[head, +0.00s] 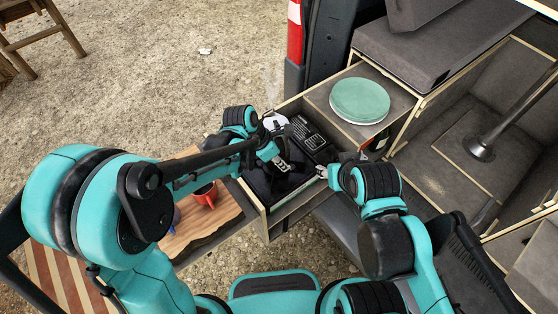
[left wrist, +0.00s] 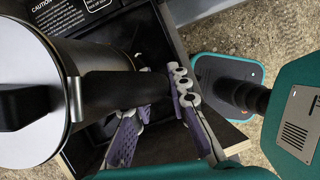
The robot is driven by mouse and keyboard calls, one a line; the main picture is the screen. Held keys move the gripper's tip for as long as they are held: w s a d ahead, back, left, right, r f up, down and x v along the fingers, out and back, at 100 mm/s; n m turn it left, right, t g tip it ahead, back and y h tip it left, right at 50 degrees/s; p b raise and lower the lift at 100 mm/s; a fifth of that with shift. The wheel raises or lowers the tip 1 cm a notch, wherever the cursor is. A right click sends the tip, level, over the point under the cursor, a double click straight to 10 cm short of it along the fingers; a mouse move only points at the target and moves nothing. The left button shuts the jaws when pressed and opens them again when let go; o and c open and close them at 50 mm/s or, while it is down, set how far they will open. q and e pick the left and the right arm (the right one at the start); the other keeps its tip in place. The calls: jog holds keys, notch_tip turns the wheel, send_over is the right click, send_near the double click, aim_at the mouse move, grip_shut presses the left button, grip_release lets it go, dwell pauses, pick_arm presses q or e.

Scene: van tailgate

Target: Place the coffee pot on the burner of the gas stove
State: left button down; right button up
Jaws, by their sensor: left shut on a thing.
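The coffee pot (left wrist: 30,85) has a shiny metal lid and a black handle (left wrist: 120,90). My left gripper (left wrist: 150,108) is shut on the handle. In the head view, the pot (head: 275,121) shows only partly behind my left gripper (head: 282,163). The black gas stove (head: 308,136), with white caution print, sits in the pulled-out drawer; its printed panel also shows in the left wrist view (left wrist: 65,12). The burner is hidden, so I cannot tell whether the pot touches it. My right gripper (head: 324,172) is at the drawer's right edge; its jaw opening is unclear.
The drawer (head: 268,222) has wooden walls. Green plates (head: 360,100) rest on the surface behind it. A red mug (head: 205,195) stands on a wooden tabletop (head: 215,228) to the left. The van's interior and a grey cushion (head: 415,50) bound the right side.

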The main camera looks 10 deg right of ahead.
pick_arm(q)
jog(key=shift+s+d+f, duration=0.1)
jog(key=shift+d+f, duration=0.05)
jog(key=shift+a+f+b, duration=0.25)
jog(key=shift+b, duration=0.15)
jog(key=shift+s+f, duration=0.1)
jog(key=shift+f, duration=0.1)
jog(key=c, duration=1.6)
grip_release()
jog(key=shift+o, duration=0.8)
jog(key=shift+w+f, duration=0.1)
jog(key=shift+w, duration=0.25)
jog(key=shift+s, duration=0.2)
